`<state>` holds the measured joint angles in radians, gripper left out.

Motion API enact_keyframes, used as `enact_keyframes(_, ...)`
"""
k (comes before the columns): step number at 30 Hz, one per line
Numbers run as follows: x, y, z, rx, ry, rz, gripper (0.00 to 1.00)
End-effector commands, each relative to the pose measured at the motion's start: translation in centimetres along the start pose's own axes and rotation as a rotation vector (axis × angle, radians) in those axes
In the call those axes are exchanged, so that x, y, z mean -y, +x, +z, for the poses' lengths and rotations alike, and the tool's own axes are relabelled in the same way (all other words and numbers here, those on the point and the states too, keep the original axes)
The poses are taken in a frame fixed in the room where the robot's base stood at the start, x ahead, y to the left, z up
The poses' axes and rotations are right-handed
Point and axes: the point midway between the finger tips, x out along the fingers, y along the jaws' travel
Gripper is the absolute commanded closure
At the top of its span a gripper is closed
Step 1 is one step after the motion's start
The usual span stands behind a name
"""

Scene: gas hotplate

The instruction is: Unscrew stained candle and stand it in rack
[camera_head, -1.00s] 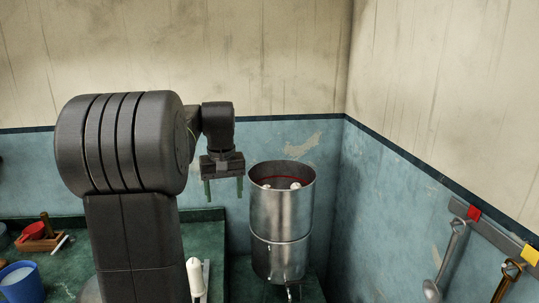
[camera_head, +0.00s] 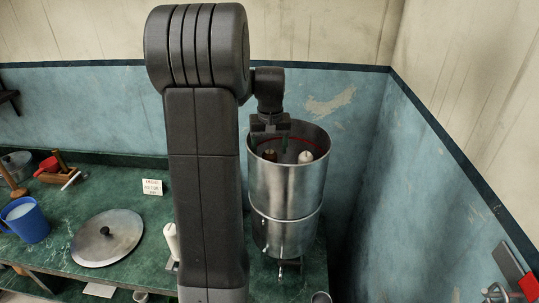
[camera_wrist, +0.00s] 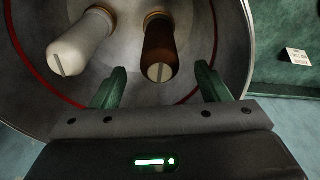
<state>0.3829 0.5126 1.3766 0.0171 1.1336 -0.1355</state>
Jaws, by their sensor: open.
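The stained candle (camera_wrist: 161,50) is brown and stands inside the steel filter pot (camera_head: 287,190). Its slotted pale end faces the wrist camera. It also shows as a small brown top in the head view (camera_head: 270,155). A white candle (camera_wrist: 82,42) stands left of it in the wrist view and at right in the head view (camera_head: 305,157). My gripper (camera_wrist: 160,85) is open at the pot's mouth, its green fingers on either side of the brown candle's near end, apart from it. Another white candle (camera_head: 171,242) stands upright on the counter left of my arm, its base partly hidden.
The pot's wall surrounds the fingers, with a red line inside.

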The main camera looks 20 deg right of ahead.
Motion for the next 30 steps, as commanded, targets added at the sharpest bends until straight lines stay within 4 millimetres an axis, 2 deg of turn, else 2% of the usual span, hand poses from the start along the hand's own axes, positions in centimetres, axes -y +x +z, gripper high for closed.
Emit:
enact_keyframes(3,0.0,1.9,0.1,0.004,0.000,0.000,0.31)
enact_keyframes(9,0.0,3.8,0.0,0.000,0.000,0.000,0.31)
enact_keyframes(20,0.0,4.3,0.0,-0.001,0.000,0.000,0.31)
enact_keyframes(28,0.0,4.3,0.0,-0.001,0.000,0.000,0.84)
enact_keyframes(29,0.0,4.3,0.0,-0.001,0.000,0.000,0.61)
enact_keyframes(30,0.0,4.3,0.0,-0.001,0.000,0.000,0.69)
